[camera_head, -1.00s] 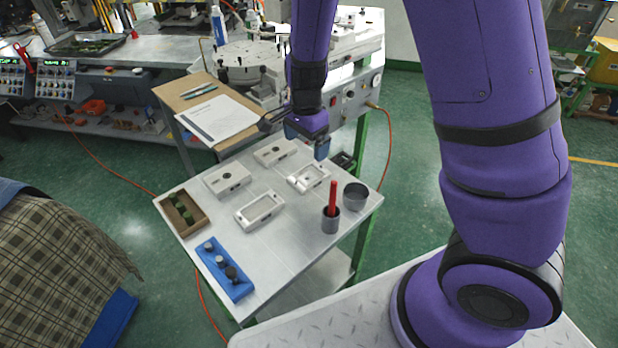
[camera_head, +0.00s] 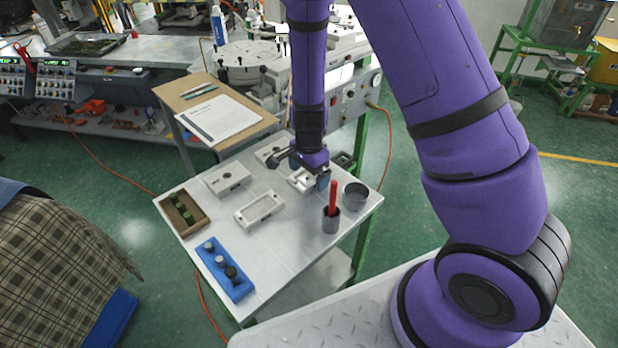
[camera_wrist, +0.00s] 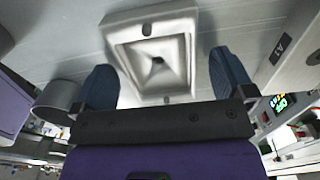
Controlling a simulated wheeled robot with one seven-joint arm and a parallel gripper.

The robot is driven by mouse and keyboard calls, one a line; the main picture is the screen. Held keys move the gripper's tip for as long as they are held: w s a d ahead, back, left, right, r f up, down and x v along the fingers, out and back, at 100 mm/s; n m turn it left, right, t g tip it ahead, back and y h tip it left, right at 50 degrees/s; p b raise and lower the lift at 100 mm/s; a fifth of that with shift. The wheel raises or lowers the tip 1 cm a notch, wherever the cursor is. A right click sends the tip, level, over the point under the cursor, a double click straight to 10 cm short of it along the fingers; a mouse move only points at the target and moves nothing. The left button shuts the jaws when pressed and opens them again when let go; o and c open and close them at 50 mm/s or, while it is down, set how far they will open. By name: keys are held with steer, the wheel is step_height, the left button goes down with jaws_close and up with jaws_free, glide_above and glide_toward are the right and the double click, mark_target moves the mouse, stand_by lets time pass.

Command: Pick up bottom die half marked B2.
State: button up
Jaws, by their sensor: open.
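A pale open-cavity die half (camera_head: 299,184) lies on the metal table under my gripper (camera_head: 311,176), which partly hides it. In the wrist view the same die half (camera_wrist: 178,50) shows its stepped cavity, and no B2 mark is readable on it. My gripper (camera_wrist: 164,76) is open, with one blue finger to either side of this die half and nothing clamped. Another open-cavity die half (camera_head: 244,218) lies in front to the left.
A grey cup with a red stick (camera_head: 331,222) and a wider grey cup (camera_head: 355,196) stand close to the right. A wooden box (camera_head: 204,222) and a blue holder with knobs (camera_head: 241,292) are on the left. A block (camera_wrist: 292,45) at right carries an A mark.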

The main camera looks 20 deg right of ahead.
steer(key=shift+f, duration=0.1)
steer(key=c, duration=1.1)
